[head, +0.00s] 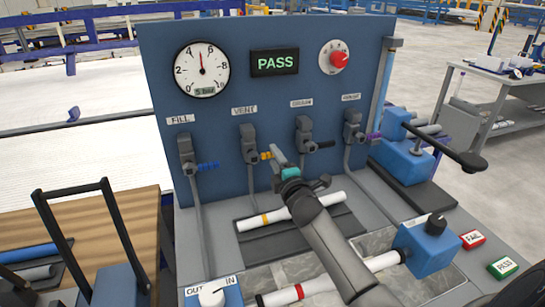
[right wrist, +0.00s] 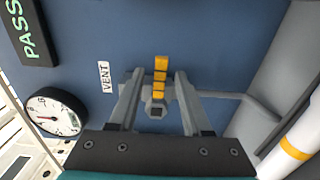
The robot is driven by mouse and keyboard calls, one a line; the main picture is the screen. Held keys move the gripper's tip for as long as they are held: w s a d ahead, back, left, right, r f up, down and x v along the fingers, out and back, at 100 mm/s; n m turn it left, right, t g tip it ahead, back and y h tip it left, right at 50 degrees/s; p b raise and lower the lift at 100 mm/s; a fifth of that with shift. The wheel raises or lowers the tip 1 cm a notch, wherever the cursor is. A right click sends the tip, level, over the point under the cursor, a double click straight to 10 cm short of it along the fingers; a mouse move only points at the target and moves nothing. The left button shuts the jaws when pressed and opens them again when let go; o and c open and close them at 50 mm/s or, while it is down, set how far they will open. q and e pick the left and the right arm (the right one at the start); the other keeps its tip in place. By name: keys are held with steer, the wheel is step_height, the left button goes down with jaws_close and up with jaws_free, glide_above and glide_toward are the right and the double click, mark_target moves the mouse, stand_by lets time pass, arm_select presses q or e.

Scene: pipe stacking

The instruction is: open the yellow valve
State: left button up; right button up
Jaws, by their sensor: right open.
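The yellow valve handle (head: 266,155) is on the VENT valve (head: 249,144) of the blue panel. It sticks out sideways to the right, across the line of the pipe below the valve. My right gripper (head: 277,154) is open at the valve, its near parts covering some of the view there. In the right wrist view, the open fingers of my right gripper (right wrist: 156,100) lie on either side of the valve body, and the yellow handle (right wrist: 160,72) extends up between and beyond them. Contact cannot be told. My left gripper is not in view.
Valves with blue (head: 208,165), black (head: 320,145) and purple (head: 373,136) handles flank it. A gauge (head: 202,70), a green PASS display (head: 275,62) and a red knob (head: 339,59) sit above. A yellow-banded white pipe (head: 318,206) lies below, partly behind my right arm.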

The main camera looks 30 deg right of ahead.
steer(key=shift+x, duration=1.25)
steer(key=shift+c, duration=0.4)
jaws_close()
